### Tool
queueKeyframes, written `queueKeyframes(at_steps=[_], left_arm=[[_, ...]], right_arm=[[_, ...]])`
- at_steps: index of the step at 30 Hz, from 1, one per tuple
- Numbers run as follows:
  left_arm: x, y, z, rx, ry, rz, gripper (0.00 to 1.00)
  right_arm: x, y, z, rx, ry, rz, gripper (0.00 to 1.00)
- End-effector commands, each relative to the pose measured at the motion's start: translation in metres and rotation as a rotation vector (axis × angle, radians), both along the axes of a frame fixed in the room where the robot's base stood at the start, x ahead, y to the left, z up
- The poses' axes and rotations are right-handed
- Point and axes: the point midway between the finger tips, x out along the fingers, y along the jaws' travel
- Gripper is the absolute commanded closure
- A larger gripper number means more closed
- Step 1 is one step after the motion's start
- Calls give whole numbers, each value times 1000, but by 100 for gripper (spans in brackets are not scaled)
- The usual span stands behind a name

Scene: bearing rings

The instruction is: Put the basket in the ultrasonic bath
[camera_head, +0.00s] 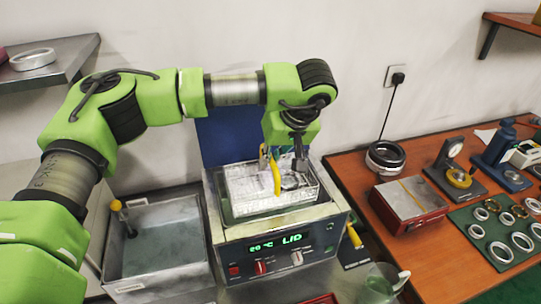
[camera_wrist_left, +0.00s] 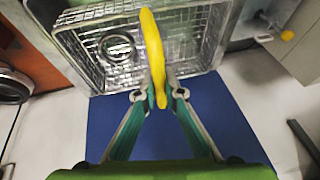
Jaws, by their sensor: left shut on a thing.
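The wire mesh basket (camera_head: 250,197) has a yellow handle (camera_head: 276,174) and is at the opening of the ultrasonic bath (camera_head: 282,244). Its upper part shows above the bath's rim; I cannot tell whether it rests on the bottom. A metal ring (camera_wrist_left: 117,47) lies in the basket in the left wrist view. My left gripper (camera_head: 283,160) is above the basket; in the wrist view its fingers (camera_wrist_left: 157,98) are shut on the yellow handle. The blue lid (camera_head: 224,136) stands open behind the bath. My right gripper is not in view.
A grey tank (camera_head: 160,243) with a yellow-handled tool stands left of the bath. On the right, a wooden table (camera_head: 445,262) carries a red box (camera_head: 408,206), gauges and a green mat with several rings. A glass jug (camera_head: 383,284) stands in front. A shelf (camera_head: 60,58) is at upper left.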

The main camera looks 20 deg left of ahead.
Motion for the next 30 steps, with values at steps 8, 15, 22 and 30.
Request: queueKeyframes(at_steps=[8, 15, 22, 30], left_arm=[[0, 0, -33, 1, -1, 0, 100], [1, 0, -58, -1, -3, -1, 100], [0, 0, -83, 0, -1, -1, 100], [0, 0, -109, 0, -1, -1, 100]], right_arm=[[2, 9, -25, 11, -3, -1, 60], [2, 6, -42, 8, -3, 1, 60], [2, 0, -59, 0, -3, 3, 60], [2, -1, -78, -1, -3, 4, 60]])
